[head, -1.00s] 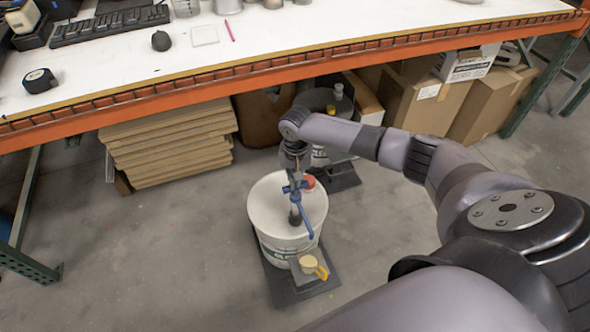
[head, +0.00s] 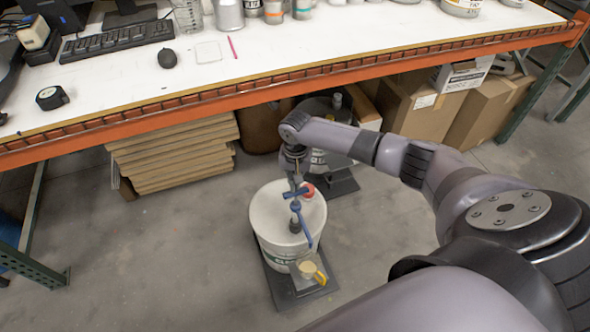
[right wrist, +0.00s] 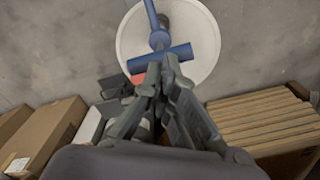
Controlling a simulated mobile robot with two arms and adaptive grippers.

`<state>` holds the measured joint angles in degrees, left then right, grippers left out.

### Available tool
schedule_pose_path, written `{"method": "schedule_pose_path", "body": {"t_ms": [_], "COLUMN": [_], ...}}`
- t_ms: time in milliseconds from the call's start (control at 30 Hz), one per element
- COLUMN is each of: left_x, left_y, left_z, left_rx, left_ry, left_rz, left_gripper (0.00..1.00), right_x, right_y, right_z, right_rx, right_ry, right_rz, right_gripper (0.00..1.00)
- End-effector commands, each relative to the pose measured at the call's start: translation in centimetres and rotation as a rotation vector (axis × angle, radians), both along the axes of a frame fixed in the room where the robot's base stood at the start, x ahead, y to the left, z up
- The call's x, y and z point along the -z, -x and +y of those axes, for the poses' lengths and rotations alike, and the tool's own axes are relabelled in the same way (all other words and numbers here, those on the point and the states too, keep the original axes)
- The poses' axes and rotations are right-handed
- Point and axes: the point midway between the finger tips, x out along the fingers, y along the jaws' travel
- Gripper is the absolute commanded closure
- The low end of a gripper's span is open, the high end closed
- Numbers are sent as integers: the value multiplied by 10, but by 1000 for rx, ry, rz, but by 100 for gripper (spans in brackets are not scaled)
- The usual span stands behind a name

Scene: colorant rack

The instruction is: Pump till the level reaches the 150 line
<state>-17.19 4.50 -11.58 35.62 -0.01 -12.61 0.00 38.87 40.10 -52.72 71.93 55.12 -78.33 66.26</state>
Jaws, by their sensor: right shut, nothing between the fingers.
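A white bucket (head: 265,225) stands on the floor with a blue hand pump (head: 296,193) on its lid. The pump's blue spout (head: 308,238) slants down toward the bucket's front rim. A small cup (head: 307,269) with a tan top and a yellow part sits at the bucket's front; its level and the 150 line are too small to read. My right gripper (head: 295,178) is shut and empty, just above the pump's crossbar. In the right wrist view, its closed fingertips (right wrist: 163,62) are at the blue crossbar (right wrist: 160,59); I cannot tell whether they touch. My left gripper is out of view.
The bucket stands on a dark base (head: 285,288). A second, dark-lidded bucket (head: 325,160) stands behind it. Stacked boards (head: 175,155) and cardboard boxes (head: 412,105) lie under the orange-edged workbench (head: 290,60). The floor left of the bucket is clear.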

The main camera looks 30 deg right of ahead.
Motion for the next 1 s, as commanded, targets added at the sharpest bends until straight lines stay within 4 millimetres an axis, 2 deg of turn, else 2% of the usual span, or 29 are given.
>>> {"method": "schedule_pose_path", "body": {"t_ms": [167,1000], "left_x": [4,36], "left_y": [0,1], "left_z": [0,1], "left_rx": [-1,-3], "left_ry": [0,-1], "left_rz": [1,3], "left_gripper": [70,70], "right_x": [7,67], "right_y": [0,1], "right_z": [0,1], "right_rx": [0,0], "right_ry": [0,-1], "right_rz": [0,2], "right_gripper": [100,100]}}
